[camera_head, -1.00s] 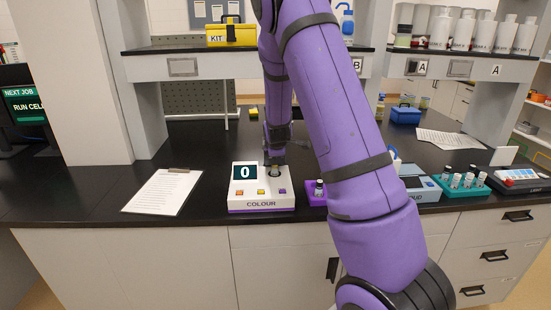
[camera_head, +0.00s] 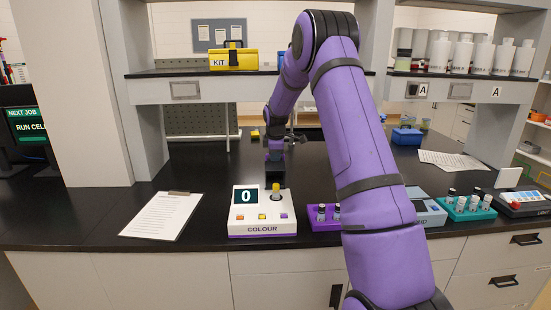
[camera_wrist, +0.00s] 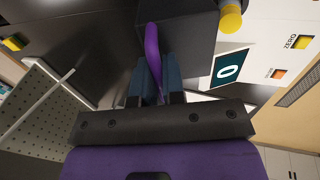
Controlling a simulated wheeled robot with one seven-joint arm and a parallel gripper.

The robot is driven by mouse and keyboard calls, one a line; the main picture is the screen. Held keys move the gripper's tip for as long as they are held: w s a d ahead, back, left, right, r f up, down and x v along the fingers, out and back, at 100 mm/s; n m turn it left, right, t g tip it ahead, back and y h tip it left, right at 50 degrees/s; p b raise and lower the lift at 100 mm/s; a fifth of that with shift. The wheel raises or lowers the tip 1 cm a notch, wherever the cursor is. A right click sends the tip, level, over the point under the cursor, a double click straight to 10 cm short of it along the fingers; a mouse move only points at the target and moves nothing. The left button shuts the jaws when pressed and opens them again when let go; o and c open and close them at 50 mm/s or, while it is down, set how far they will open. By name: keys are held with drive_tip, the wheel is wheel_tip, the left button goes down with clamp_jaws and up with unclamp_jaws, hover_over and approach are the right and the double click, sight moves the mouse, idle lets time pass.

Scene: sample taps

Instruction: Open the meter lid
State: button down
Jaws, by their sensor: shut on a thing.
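The white meter (camera_head: 261,228), marked COLOUR, stands on the bench and its screen reads 0. A yellow-capped vial (camera_head: 276,192) is upright in its top and uncovered; the yellow cap (camera_wrist: 231,17) also shows in the wrist view. A dark block (camera_wrist: 185,40), which looks like the meter lid, is beside the screen in the wrist view. A curved purple strip (camera_wrist: 152,45), apparently its handle, runs between the blue fingers of my gripper (camera_wrist: 158,78). My gripper (camera_head: 275,157) is shut on this strip, behind the meter. The lid's hinge is hidden.
A purple rack (camera_head: 325,221) with small vials stands close to the meter's right. A clipboard (camera_head: 163,215) lies to the left. A teal rack (camera_head: 466,207) and a blue box (camera_head: 406,136) are farther right. A shelf edge (camera_head: 230,92) overhangs the bench behind.

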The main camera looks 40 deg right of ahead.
sight(275, 166)
drive_tip(key=shift+w+d, duration=0.3)
drive_tip(key=shift+w, duration=0.2)
drive_tip(key=c, duration=1.2)
unclamp_jaws()
drive_tip(key=shift+c, duration=0.2)
drive_tip(key=v, duration=1)
drive_tip(key=shift+r, duration=0.3)
drive_tip(key=shift+o, duration=0.2)
drive_tip(key=shift+s, duration=0.1)
